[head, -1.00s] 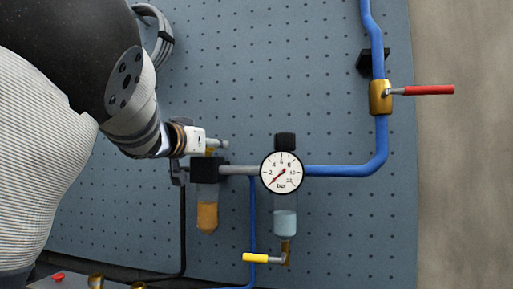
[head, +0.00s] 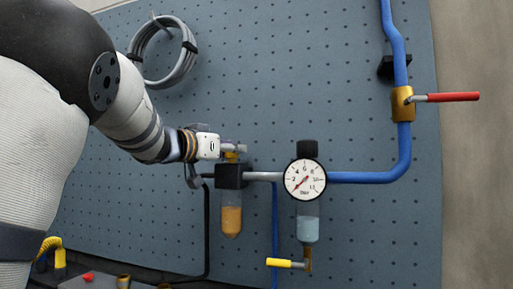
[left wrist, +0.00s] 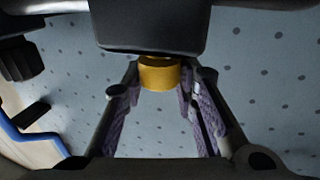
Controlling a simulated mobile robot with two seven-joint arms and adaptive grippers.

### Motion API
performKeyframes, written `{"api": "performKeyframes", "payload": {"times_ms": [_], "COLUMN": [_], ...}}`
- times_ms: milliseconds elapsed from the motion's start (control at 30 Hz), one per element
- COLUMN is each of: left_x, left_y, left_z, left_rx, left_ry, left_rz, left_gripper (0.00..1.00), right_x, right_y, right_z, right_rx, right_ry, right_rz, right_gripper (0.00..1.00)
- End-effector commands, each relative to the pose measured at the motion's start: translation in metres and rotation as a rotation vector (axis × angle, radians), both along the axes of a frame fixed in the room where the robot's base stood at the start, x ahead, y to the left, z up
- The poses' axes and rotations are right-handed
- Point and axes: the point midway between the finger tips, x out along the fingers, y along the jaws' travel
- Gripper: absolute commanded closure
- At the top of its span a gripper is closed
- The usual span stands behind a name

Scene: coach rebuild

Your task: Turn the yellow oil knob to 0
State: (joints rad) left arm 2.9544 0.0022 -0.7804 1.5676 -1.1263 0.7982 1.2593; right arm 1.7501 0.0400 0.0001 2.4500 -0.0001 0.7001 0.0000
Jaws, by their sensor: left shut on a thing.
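The yellow oil knob (head: 232,156) sits on top of the black block of the oil bowl (head: 231,220), which holds amber oil. Only a small part of the knob shows under my fingers in the head view. In the left wrist view the knob (left wrist: 159,73) is a smooth yellow cylinder between the two finger pads. My left gripper (head: 235,148) comes in from the left and is shut on the knob. No scale or mark on the knob can be read. My right gripper is in neither view.
A round pressure gauge (head: 305,180) stands right of the oil bowl, above a bowl of pale blue liquid (head: 307,229). A yellow-handled drain valve (head: 285,263) hangs below. A red-handled valve (head: 450,97) is at the upper right, on the blue pipe (head: 370,177).

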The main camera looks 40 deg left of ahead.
Motion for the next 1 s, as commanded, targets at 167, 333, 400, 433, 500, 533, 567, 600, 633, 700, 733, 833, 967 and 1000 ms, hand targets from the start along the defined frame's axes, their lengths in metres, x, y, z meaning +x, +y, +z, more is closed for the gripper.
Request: {"api": "performKeyframes", "payload": {"times_ms": [167,333,400,433,500,533,567,600,633,700,733,833,967,1000], "left_x": [0.0014,0.0021,0.002,0.002,0.0021,0.002,0.0023,0.0022,0.0021,0.0024,0.0023,0.0023,0.0024,0.0023], "left_y": [0.0012,0.001,0.0007,0.0008,0.0005,0.0006,0.0004,0.0001,0.0004,-0.0001,-0.0002,-0.0005,-0.0009,-0.0009], "left_z": [-0.0019,-0.0028,-0.0029,-0.0034,-0.0032,-0.0036,-0.0039,-0.0037,-0.0038,-0.0039,-0.004,-0.0042,-0.0045,-0.0045], "left_rx": [-0.004,-0.002,-0.002,-0.001,-0.001,-0.001,0.0,-0.001,-0.002,-0.001,-0.002,-0.001,-0.002,-0.003], "left_ry": [0.001,0.003,0.003,0.004,0.004,0.005,0.006,0.006,0.005,0.006,0.006,0.007,0.008,0.008], "left_rz": [-0.145,-0.276,-0.325,-0.344,-0.385,-0.401,-0.416,-0.435,-0.447,-0.473,-0.482,-0.506,-0.523,-0.526], "left_gripper": [1.0,1.0,1.0,1.0,1.0,1.0,1.0,1.0,1.0,1.0,1.0,1.0,1.0,1.0], "right_x": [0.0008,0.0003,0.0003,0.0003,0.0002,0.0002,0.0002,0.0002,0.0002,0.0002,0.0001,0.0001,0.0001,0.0], "right_y": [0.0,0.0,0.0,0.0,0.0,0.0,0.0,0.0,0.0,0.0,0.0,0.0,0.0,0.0], "right_z": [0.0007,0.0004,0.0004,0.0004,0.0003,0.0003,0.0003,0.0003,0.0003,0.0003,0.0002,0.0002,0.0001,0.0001], "right_rx": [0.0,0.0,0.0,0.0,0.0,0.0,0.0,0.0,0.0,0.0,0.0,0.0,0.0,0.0], "right_ry": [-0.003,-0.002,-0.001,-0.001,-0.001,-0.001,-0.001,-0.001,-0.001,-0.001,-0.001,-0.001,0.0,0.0], "right_rz": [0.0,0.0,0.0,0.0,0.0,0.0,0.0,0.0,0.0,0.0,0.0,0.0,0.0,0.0], "right_gripper": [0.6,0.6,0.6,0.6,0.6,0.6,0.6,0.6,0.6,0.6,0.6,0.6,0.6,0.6]}}
